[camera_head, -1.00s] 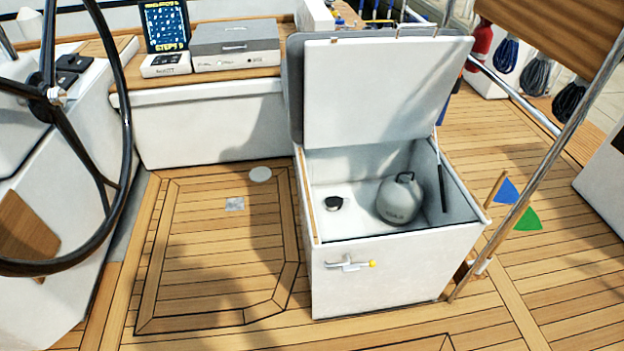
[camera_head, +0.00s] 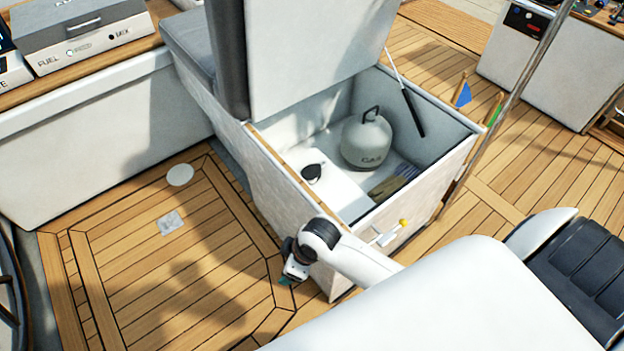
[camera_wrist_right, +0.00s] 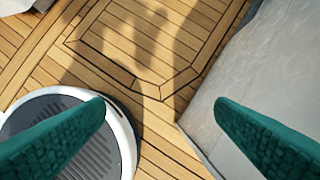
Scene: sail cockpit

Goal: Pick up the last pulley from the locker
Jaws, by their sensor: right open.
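The pulley (camera_head: 312,172), a small black piece, lies on the white floor inside the open locker (camera_head: 255,158), toward its left side. My right arm comes in from the lower right across the locker's front. My right gripper (camera_head: 288,280) hangs low outside the locker, by its front left corner over the deck. In the right wrist view its two green fingers (camera_wrist_right: 160,108) are wide apart, with nothing between them. My left gripper is not in view.
The lid (camera_head: 300,55) stands raised, with a dark strut (camera_head: 412,112) at the right. A grey gas bottle (camera_head: 367,140) stands inside, right of the pulley. Something brown and bluish (camera_head: 392,182) lies near the front wall. The deck (camera_head: 150,270) to the left is clear.

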